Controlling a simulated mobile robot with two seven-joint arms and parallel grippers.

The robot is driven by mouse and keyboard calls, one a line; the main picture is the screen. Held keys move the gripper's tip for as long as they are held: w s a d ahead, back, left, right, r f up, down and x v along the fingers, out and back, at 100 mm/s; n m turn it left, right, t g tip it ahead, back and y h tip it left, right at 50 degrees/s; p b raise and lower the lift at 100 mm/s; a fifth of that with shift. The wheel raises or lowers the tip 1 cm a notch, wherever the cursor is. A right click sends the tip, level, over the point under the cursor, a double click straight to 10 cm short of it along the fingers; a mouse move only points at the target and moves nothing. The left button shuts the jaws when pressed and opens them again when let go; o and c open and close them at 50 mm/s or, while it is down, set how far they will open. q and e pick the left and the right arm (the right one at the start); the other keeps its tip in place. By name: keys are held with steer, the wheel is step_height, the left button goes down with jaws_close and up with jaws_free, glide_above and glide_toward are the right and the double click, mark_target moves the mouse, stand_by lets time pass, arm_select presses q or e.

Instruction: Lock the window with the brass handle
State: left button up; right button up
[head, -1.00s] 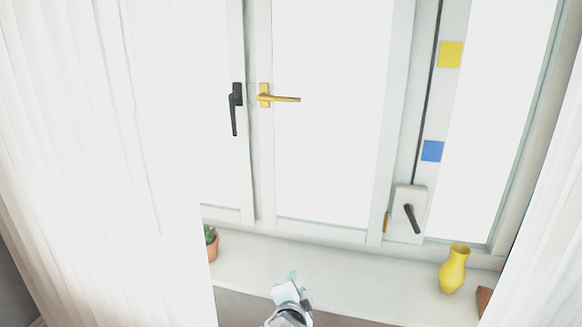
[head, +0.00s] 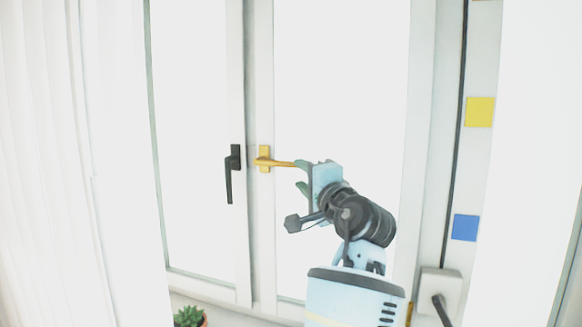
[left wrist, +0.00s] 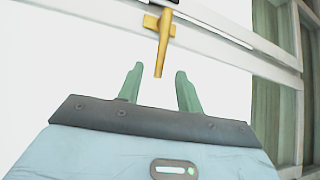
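The brass handle (head: 278,162) sits on the middle window frame and its lever points right, level, in the head view. My left gripper (head: 300,175) is at the free end of the lever. In the left wrist view the brass handle (left wrist: 163,42) reaches down so that its tip lies between the two green fingers of my left gripper (left wrist: 158,88). The fingers are apart, with a gap on both sides of the lever, so the gripper is open. The window pane behind is bright white. My right gripper is not in view.
A black handle (head: 231,174) hangs down on the frame just left of the brass one. A white box with a dark lever (head: 440,295) is at the lower right. Yellow (head: 479,112) and blue (head: 465,228) squares mark the right frame. A potted succulent (head: 189,317) stands below, and pale curtains (head: 60,160) hang at the left.

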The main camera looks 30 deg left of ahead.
mark_target(290, 166)
arm_select(q)
steer(key=p+x, duration=0.1)
steer(key=x, duration=0.6)
steer(key=shift+w+a+r, duration=0.1)
steer(key=shift+a+r, duration=0.05)
steer(key=shift+a, duration=0.25)
steer(key=shift+c, duration=0.4)
jaws_close()
